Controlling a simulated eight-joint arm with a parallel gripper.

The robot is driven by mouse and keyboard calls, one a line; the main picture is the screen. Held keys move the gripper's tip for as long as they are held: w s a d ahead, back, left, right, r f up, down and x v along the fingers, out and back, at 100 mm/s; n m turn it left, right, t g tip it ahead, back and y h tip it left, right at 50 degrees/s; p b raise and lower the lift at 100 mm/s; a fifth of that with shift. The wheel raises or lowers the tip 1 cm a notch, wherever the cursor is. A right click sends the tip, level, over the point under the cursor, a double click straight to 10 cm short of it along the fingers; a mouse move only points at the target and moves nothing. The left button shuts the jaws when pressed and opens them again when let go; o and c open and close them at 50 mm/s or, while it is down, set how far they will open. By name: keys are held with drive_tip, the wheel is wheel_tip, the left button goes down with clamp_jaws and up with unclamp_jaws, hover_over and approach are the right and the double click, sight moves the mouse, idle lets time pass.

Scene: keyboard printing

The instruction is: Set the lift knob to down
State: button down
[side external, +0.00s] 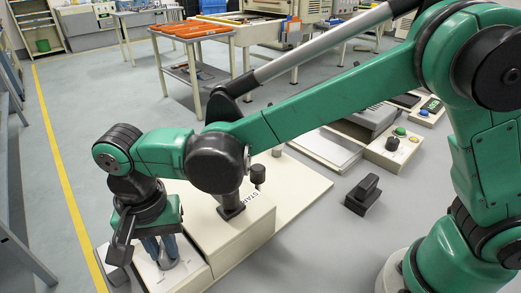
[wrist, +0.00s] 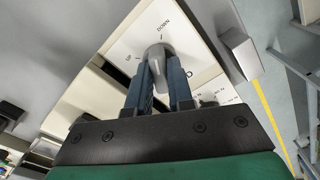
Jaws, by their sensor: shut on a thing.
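The lift knob (wrist: 158,61) is a grey elongated knob on a pale panel (wrist: 190,45) in the wrist view. UP is printed to its left and DOWN beyond its far end. Its far end points roughly toward the DOWN side; I cannot tell whether it is exactly on the mark. My gripper (wrist: 161,70) has its two blue fingers on either side of the knob, shut on it. In the side external view my gripper (side external: 160,250) points down at the panel at the lower left, and its fingers mostly hide the knob.
A raised cream housing (side external: 235,235) with START lettering stands right of my gripper. A black handle block (side external: 362,195) lies on the grey surface. A box with several knobs (side external: 395,150) is farther back. A pale block (wrist: 238,54) is beside the panel in the wrist view.

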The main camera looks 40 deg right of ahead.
sight(163, 248)
drive_tip(key=shift+m, duration=1.3)
drive_tip(key=c, duration=0.8)
unclamp_jaws()
drive_tip(key=shift+r, duration=2.8)
